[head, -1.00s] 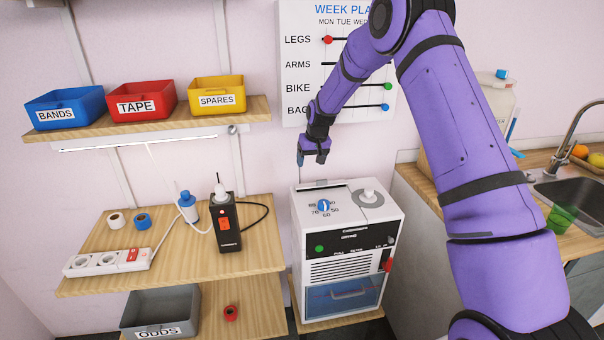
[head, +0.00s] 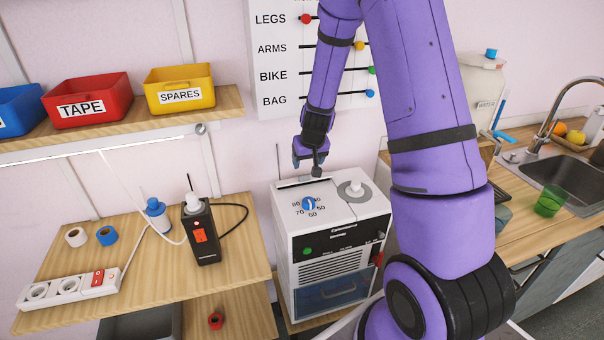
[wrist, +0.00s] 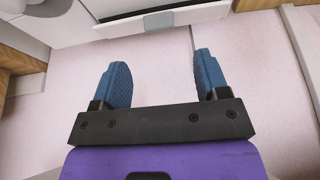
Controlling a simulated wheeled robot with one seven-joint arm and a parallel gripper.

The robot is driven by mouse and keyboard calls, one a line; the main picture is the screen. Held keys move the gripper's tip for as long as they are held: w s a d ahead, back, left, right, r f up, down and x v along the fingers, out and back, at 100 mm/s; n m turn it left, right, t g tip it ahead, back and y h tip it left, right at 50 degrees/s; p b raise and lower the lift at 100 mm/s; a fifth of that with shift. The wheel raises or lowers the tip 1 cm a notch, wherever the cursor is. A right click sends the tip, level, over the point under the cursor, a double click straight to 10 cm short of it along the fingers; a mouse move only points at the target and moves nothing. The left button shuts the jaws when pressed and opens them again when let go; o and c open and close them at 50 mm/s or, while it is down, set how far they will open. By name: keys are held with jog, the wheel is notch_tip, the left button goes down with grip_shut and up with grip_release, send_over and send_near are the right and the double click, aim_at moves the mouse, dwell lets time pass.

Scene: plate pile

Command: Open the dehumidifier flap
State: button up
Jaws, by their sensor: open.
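The white dehumidifier (head: 345,222) stands below my arm, with a blue dial, a grey round knob and a green button. In the wrist view a pale strip with a grey tab, apparently the flap (wrist: 190,16), crosses the top of the picture. My gripper (head: 307,165) hangs just above the back of the top, near the flap. In the wrist view my gripper (wrist: 161,62) has its two blue fingers spread and empty, apart from the strip.
A wooden shelf (head: 110,262) at left holds a power strip (head: 75,286), a black device (head: 201,230) and tape rolls. Bins stand on the upper shelf. The wall chart (head: 280,60) is behind my arm. A counter with a sink (head: 565,180) is at right.

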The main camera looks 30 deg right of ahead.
aim_at(304, 175)
jog(key=shift+x, duration=3.95)
jog(key=c, duration=0.9)
jog(key=shift+w, duration=0.15)
jog(key=shift+w+d+r+g, duration=0.15)
jog(key=shift+w+r+g, duration=0.1)
jog(key=shift+g, duration=0.45)
jog(key=o, duration=0.9)
jog(key=shift+r, duration=0.15)
